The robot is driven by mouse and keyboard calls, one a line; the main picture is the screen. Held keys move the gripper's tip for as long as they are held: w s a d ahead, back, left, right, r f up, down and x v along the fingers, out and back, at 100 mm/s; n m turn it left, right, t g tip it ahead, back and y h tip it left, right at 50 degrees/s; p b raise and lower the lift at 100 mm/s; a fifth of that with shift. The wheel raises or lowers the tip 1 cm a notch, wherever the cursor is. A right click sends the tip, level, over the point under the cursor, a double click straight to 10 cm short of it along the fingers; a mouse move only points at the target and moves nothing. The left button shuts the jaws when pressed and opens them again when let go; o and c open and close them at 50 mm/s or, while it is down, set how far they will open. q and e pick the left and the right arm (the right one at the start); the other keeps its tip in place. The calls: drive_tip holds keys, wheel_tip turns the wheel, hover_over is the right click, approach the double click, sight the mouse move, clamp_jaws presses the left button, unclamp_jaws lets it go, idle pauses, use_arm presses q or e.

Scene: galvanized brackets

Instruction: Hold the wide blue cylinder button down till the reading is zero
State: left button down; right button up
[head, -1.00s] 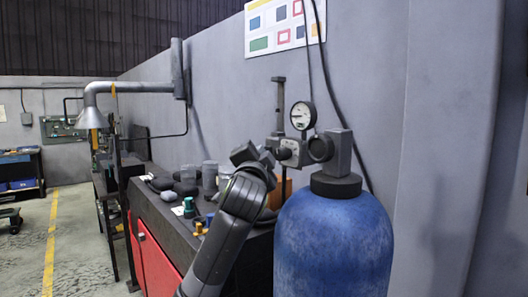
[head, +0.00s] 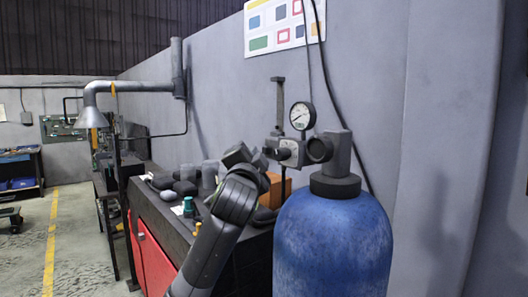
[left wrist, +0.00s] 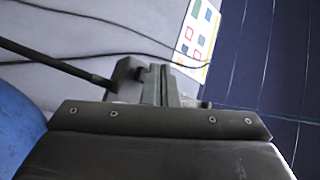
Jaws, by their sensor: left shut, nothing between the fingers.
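The wide blue cylinder (head: 333,245) stands upright at the right, with a dark collar and a grey valve head (head: 338,150). It also shows at the left edge of the left wrist view (left wrist: 18,130). A round white gauge (head: 302,116) sits above a grey valve block (head: 291,152) beside the cylinder; its reading is too small to tell. A dark knob shows on the block's front, but I cannot tell whether it is the button. My left gripper (head: 262,160) is shut and empty just left of the block. Its closed fingers show in the left wrist view (left wrist: 168,86). My right gripper is out of view.
A dark bench (head: 165,212) with red doors runs along the wall, carrying dark rounded items, grey cylinders and a teal-topped piece (head: 188,206). Dark cables hang on the wall.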

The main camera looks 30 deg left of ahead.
use_arm(q)
drive_tip(key=shift+s+a+p, duration=0.15)
drive_tip(key=shift+s+a, duration=0.2)
drive_tip(key=shift+s, duration=0.45)
drive_tip(key=shift+s+a+p, duration=0.1)
drive_tip(key=shift+s+a, duration=0.2)
drive_tip(key=shift+s, duration=0.45)
drive_tip(key=shift+s+a+p, duration=0.15)
drive_tip(key=shift+s+a, duration=0.2)
drive_tip(key=shift+s, duration=0.45)
